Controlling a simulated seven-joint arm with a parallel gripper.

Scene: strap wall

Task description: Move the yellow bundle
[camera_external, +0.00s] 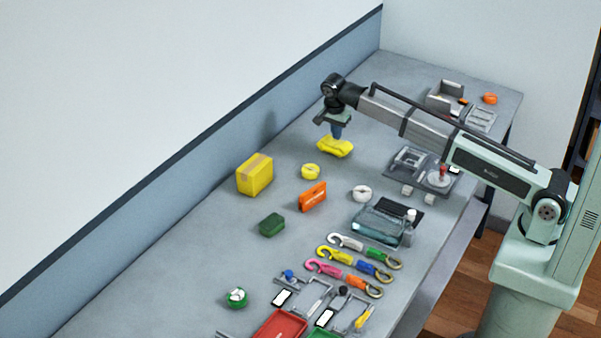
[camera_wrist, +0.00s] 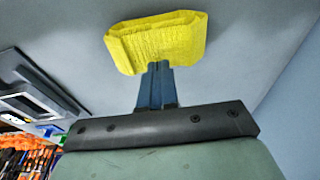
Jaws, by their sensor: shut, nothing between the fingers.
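The yellow bundle (camera_external: 334,148), a flattened folded strap, is at the far part of the bench, directly below my gripper (camera_external: 337,136). In the wrist view the bundle (camera_wrist: 155,42) lies just past the fingertips of my gripper (camera_wrist: 158,66). The two blue fingers are together with nothing between them. Their tips overlap the bundle's near edge in the picture; I cannot tell whether they touch it.
A yellow roll (camera_external: 310,171), a yellow box (camera_external: 255,174) and an orange bundle (camera_external: 313,196) stand left of and nearer than the bundle. A grey fixture (camera_external: 408,160) is to its right. Several hooked straps (camera_external: 352,261) lie nearer. The wall (camera_external: 190,170) runs along the left.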

